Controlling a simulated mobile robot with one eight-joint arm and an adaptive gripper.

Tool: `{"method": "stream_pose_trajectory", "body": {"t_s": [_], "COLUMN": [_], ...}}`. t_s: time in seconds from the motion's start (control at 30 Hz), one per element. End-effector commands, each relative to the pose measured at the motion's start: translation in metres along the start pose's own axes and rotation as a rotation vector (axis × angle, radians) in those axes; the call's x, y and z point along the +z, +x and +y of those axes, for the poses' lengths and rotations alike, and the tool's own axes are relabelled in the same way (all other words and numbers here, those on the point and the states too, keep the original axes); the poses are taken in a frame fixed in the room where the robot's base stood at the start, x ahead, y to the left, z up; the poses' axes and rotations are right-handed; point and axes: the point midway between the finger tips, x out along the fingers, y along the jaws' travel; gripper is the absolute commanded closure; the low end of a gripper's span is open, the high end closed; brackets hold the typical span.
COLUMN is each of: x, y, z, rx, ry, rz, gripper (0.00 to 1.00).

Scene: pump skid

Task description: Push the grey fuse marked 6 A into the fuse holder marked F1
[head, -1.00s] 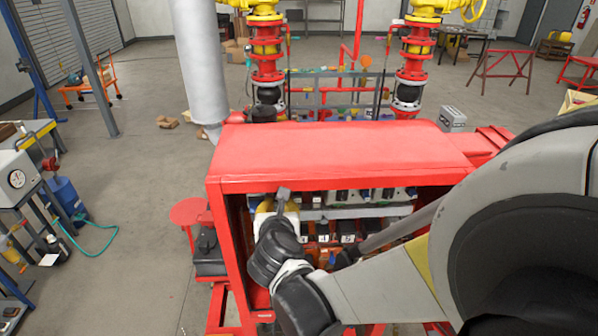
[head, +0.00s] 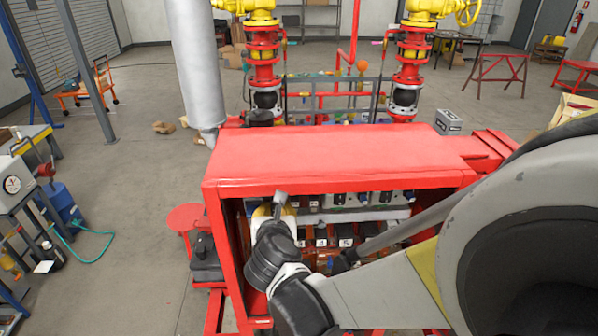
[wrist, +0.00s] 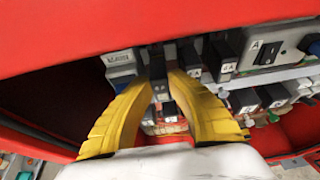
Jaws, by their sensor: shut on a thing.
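My gripper (wrist: 163,84) is inside the open front of the red cabinet, at the left of the row of devices. Its two yellow fingers are closed on a dark grey narrow block (wrist: 157,66), which I take to be the fuse; its marking cannot be read. The block stands in front of the device row, and I cannot tell whether it touches a holder. In the head view the gripper (head: 262,216) is mostly behind my wrist, and the fuse cannot be made out. The holder marked F1 cannot be identified.
The red cabinet (head: 330,158) has a top edge close above the gripper. A grey device (wrist: 119,60) is left of the fingertips. Dark blocks with white labels (wrist: 227,56) stand to the right, with a light rail (wrist: 265,76) below. The cabinet's left interior is dark and empty.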

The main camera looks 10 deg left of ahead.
Motion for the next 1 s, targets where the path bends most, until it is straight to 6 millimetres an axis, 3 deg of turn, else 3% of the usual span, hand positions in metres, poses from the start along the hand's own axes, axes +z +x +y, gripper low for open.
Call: {"method": "stream_pose_trajectory", "body": {"t_s": [1.0], "x": [0.007], "y": [0.015], "z": [0.0], "rx": [0.001], "ry": [-0.001], "rz": [-0.001], "gripper": [1.0]}}
